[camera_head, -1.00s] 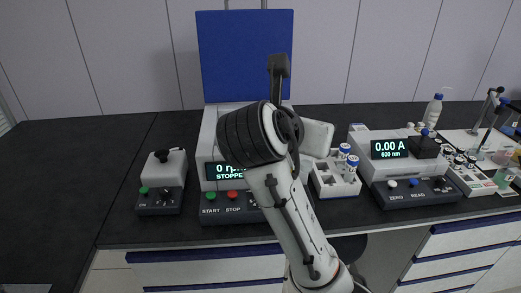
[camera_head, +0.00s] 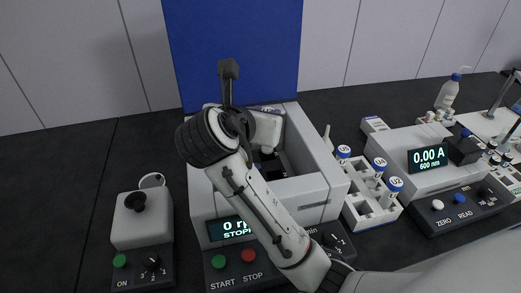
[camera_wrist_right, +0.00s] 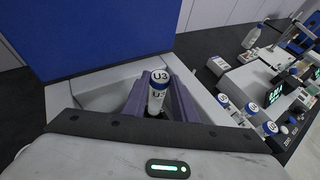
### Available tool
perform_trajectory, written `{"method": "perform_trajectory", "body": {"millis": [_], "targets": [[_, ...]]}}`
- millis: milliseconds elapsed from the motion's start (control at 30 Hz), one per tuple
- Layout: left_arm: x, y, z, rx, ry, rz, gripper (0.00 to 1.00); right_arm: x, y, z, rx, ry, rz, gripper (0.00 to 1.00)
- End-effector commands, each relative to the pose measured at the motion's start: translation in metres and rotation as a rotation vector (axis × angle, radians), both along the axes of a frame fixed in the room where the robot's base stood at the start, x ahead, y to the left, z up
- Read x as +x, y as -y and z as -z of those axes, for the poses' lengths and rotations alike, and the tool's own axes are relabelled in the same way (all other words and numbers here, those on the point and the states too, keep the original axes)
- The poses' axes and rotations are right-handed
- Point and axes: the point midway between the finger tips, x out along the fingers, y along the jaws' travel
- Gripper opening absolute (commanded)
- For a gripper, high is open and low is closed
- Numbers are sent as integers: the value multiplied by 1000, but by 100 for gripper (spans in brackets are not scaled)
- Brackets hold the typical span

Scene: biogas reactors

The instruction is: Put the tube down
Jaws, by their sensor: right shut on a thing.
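My right gripper (camera_wrist_right: 158,105) is shut on a white tube (camera_wrist_right: 157,92) with a blue-ringed cap marked U3, which stands between its two purple fingers. The tube's lower end is hidden. In the head view my right arm reaches over the centrifuge (camera_head: 320,190), whose blue lid (camera_head: 235,50) stands open. The gripper body (camera_head: 266,130) is over the open bowl, and its fingertips are hard to make out there. A white rack (camera_head: 372,218) right of the centrifuge holds several blue-capped tubes, including U2 (camera_head: 394,186). My left gripper is not in view.
A photometer (camera_head: 428,158) reading 0.00 A stands right of the rack, with a wash bottle (camera_head: 447,94) behind it. A small mixer (camera_head: 142,220) stands left of the centrifuge. The dark bench is clear at the far left.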

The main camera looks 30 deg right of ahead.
Motion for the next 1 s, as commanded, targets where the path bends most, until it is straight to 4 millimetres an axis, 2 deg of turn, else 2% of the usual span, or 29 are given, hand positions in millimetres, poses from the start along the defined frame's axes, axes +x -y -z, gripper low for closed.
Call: {"method": "perform_trajectory", "body": {"millis": [33,100,367,533,933,967,1000], "targets": [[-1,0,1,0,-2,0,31,-1,1,12,-2,-6,1,0],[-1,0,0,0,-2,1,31,-1,1,24,-2,-5,1,0],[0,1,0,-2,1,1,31,0,0,46,-1,-2,0,0],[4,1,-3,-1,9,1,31,-1,1,70,-3,-4,1,0],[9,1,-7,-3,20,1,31,0,0,77,-2,0,0,0],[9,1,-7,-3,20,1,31,0,0,77,-1,0,1,28],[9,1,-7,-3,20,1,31,0,0,77,-1,1,0,35]]}}
